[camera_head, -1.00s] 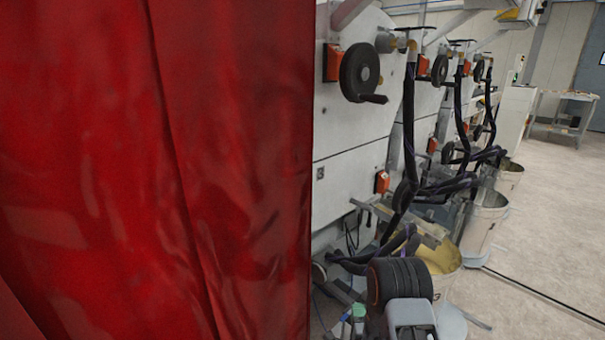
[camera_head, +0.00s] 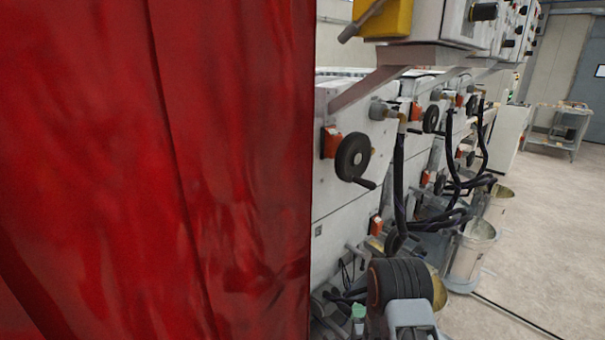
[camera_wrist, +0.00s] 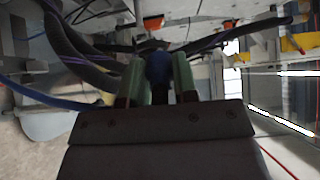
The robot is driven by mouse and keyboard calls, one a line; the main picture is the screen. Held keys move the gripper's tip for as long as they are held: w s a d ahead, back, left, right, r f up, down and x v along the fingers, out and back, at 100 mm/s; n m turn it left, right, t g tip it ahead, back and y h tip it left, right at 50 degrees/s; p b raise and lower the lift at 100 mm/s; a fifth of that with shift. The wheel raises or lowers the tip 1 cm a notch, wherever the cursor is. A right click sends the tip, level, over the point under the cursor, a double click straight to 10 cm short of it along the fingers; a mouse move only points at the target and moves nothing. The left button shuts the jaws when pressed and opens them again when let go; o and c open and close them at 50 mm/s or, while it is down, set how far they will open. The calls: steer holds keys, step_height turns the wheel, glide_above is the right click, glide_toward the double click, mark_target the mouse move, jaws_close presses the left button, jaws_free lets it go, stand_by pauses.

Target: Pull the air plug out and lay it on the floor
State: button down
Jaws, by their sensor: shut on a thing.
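In the wrist view, my gripper (camera_wrist: 158,88) has its two green fingers closed on a dark blue piece (camera_wrist: 158,68), which appears to be the air plug. Its far end is hard to make out, so I cannot tell whether it still sits in a socket. A blue hose (camera_wrist: 50,98) runs in from the left of that view. In the head view, a green fingertip of my gripper (camera_head: 358,313) shows low beside the machine, partly hidden by my wrist. The plug is not visible there.
A red curtain (camera_head: 150,170) fills the left half of the head view. The roller coater (camera_head: 335,205) has handwheels (camera_head: 352,158) and dark hanging hoses (camera_head: 399,180). Buckets (camera_head: 470,250) stand along its right side. Open floor (camera_head: 540,230) lies to the right.

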steer(key=s+r, duration=0.1)
steer(key=s, duration=0.1)
steer(key=s+r, duration=0.1)
steer(key=s, duration=0.1)
steer(key=shift+r, duration=0.4)
